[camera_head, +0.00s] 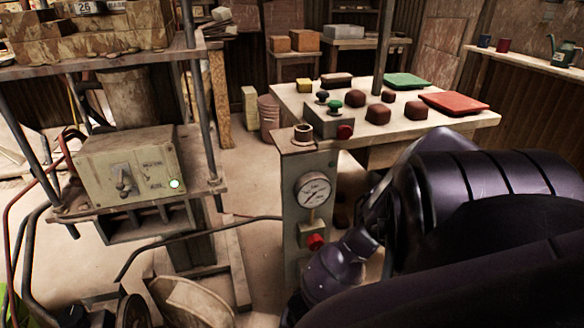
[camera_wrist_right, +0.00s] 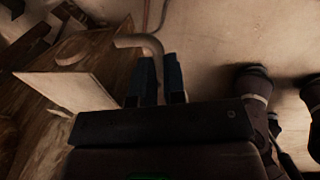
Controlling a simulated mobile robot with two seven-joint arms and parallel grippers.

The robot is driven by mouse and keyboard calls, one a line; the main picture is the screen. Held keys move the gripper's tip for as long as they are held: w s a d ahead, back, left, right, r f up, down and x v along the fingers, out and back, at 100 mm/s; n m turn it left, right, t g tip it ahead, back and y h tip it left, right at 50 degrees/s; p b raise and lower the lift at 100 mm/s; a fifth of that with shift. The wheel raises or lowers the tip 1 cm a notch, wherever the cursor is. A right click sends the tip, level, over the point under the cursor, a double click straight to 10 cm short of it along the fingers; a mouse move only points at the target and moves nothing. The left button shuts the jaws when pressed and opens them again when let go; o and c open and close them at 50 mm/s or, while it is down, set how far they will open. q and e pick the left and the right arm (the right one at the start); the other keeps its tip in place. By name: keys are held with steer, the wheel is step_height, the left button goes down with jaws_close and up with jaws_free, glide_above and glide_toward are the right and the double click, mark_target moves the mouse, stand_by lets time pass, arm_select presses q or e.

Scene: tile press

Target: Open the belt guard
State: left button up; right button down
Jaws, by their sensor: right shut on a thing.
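In the right wrist view my right gripper (camera_wrist_right: 161,78) is shut on a bent grey bar handle (camera_wrist_right: 140,42). The bar curves up and to the left from between the dark blue fingers. A pale flat panel (camera_wrist_right: 72,90) lies left of the fingers; I cannot tell whether it or the bar is part of the belt guard. In the head view my dark right arm fills the lower right and its gripper cannot be made out. A tan rounded disc (camera_head: 192,302) and a dark wheel (camera_head: 133,310) show at the bottom. My left gripper is not in view.
A grey post with a gauge (camera_head: 313,190) and red button (camera_head: 316,242) stands beside my right arm. A switch box (camera_head: 125,168) with a lit green lamp sits at left. Behind is a table (camera_head: 455,119) with brown lumps and green and red trays.

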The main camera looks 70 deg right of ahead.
steer(key=c, duration=1.2)
jaws_free()
steer(key=r+p, duration=0.1)
steer(key=r, duration=0.2)
steer(key=s+r+p, duration=0.1)
steer(key=r+p, duration=0.1)
steer(key=r, duration=0.2)
steer(key=s+r+p, duration=0.1)
steer(key=r, duration=0.2)
steer(key=shift+d+r, duration=0.1)
steer(key=shift+r, duration=0.2)
steer(key=shift+c, duration=0.2)
